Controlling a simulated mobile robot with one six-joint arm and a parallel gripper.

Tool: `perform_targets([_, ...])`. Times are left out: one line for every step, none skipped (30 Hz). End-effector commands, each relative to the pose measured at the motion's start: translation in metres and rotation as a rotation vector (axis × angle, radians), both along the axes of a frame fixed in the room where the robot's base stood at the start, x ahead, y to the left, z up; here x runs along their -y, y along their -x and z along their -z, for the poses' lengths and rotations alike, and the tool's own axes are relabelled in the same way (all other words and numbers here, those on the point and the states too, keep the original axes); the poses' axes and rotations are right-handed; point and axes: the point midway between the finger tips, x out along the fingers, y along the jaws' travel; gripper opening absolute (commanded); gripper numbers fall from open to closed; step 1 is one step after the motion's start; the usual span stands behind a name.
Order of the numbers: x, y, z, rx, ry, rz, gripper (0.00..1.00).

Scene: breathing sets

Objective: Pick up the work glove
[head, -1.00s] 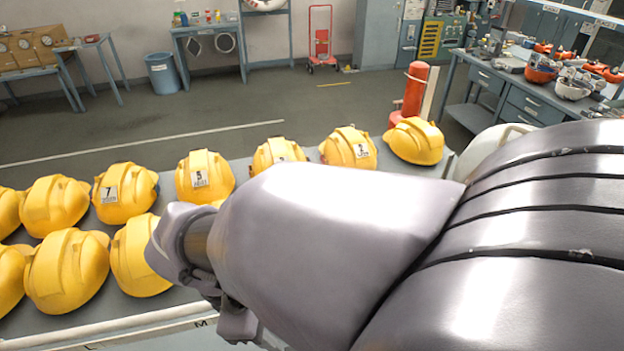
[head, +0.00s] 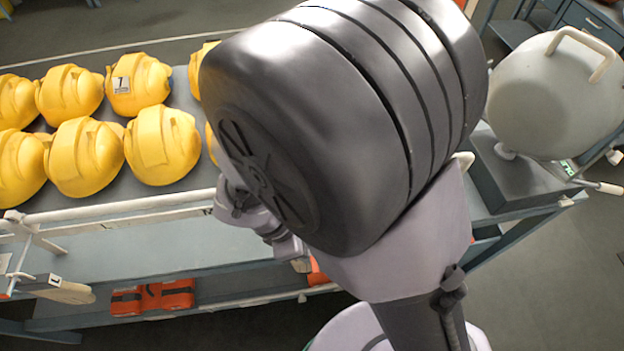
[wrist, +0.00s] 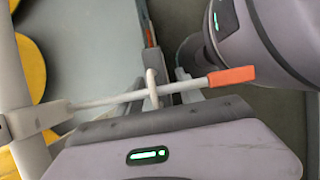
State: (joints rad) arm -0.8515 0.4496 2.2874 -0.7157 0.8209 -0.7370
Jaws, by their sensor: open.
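I cannot make out a work glove for certain in either view. My gripper (head: 288,246) shows only partly in the head view, below the large grey arm link, in front of the bench edge.
Yellow helmets (head: 85,157) stand in rows on the bench top, behind a white front rail (head: 120,208). A folded orange item (head: 153,297) lies on the lower shelf (head: 240,310). A large pale rounded unit with a handle (head: 555,95) stands at the right. Floor shows at lower right.

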Motion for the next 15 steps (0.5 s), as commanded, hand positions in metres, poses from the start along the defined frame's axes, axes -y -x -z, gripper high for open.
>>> perform_targets([0.0006,-0.0003,0.0019,0.001,-0.001,0.0,0.44])
perform_targets([0.0005,-0.0004,0.0017,0.001,-0.001,0.0,0.44])
perform_targets([0.0004,-0.0005,0.0011,0.001,-0.001,0.0,0.44])
perform_targets([0.0004,-0.0005,0.0009,0.001,-0.001,0.0,0.44])
perform_targets([0.0004,-0.0005,0.0007,0.001,-0.001,0.0,0.44])
perform_targets([0.0003,-0.0005,0.0006,0.001,-0.001,0.0,0.44])
perform_targets([0.0003,-0.0005,0.0006,0.001,-0.001,0.0,0.38])
perform_targets([0.0003,-0.0004,0.0005,0.001,-0.001,0.0,0.32])
perform_targets([0.0003,-0.0004,0.0005,0.001,-0.001,0.0,0.24])
perform_targets([0.0003,-0.0004,0.0005,0.001,-0.001,0.0,0.18])
perform_targets([0.0003,-0.0004,0.0005,0.001,-0.001,0.0,0.12])
perform_targets([0.0003,-0.0004,0.0005,0.001,-0.001,0.0,0.04])
perform_targets([0.0003,-0.0004,0.0005,0.001,-0.001,0.0,0.0])
perform_targets([0.0002,-0.0004,0.0004,0.001,-0.001,0.001,0.0])
perform_targets([0.0003,-0.0004,0.0005,0.001,-0.001,0.001,0.0])
